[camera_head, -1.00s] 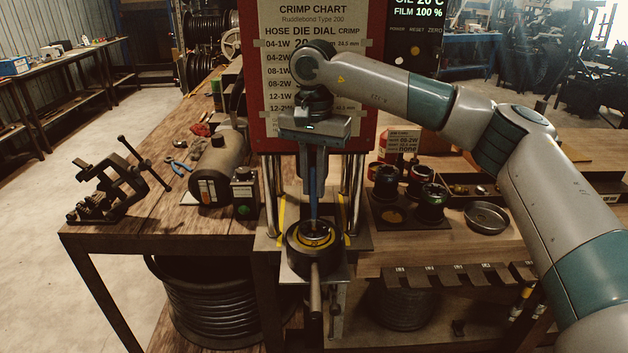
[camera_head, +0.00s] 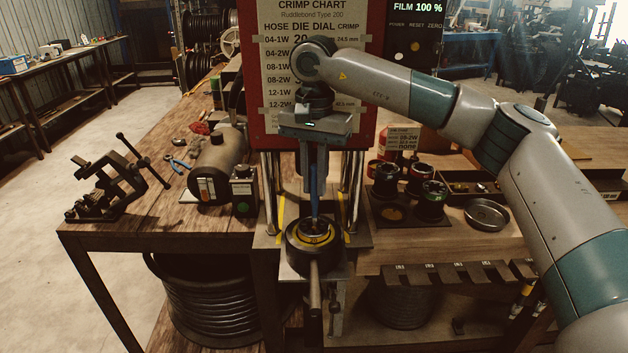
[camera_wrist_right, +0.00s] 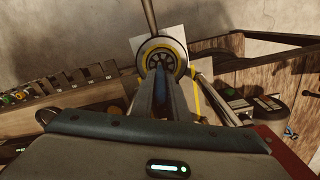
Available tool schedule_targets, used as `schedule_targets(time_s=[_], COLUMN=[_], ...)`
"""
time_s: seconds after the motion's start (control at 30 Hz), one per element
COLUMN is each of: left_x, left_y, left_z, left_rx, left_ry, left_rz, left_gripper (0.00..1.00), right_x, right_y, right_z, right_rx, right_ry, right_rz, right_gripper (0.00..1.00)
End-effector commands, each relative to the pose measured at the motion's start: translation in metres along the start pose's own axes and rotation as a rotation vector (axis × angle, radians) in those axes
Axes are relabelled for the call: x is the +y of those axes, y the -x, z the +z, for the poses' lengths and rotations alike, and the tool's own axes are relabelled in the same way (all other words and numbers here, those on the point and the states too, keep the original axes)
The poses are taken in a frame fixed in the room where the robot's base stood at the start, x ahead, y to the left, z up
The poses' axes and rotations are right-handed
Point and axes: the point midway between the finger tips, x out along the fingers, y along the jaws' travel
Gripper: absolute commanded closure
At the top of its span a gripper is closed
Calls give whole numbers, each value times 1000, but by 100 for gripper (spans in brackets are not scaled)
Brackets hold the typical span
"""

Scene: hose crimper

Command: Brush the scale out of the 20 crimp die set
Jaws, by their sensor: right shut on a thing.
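The 20 crimp die set (camera_head: 316,239) sits in the dark round head of the crimper, low in the middle of the head view, with a yellow ring around its opening. It also shows in the right wrist view (camera_wrist_right: 161,62), with dark segments around the centre. My right gripper (camera_head: 313,188) points straight down above it and is shut on a slim blue brush (camera_head: 315,183). The brush is upright and its lower end is at the die opening; how deep it reaches is hidden. My left gripper is not in view.
The red press frame with the crimp chart (camera_head: 285,75) stands close behind my gripper, with bright posts on both sides. A handle (camera_head: 315,290) sticks out in front. Other die sets (camera_head: 430,198) and a round metal dish (camera_head: 486,214) are at right, a vise (camera_head: 110,188) at left.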

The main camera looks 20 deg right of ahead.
Motion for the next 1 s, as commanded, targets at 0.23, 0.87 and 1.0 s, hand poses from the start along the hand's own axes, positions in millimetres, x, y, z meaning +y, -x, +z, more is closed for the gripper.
schedule_targets(time_s=[0.23,0.87,1.0], left_x=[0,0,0], left_y=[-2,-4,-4], left_z=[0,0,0], left_rx=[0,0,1], left_ry=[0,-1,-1], left_rz=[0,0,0], left_gripper=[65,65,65], right_x=[1,1,1], right_y=[0,0,0], right_z=[-2,-6,-6], right_rx=[0,0,0], right_ry=[0,0,1], right_rz=[-1,-1,-1], right_gripper=[100,100,100])
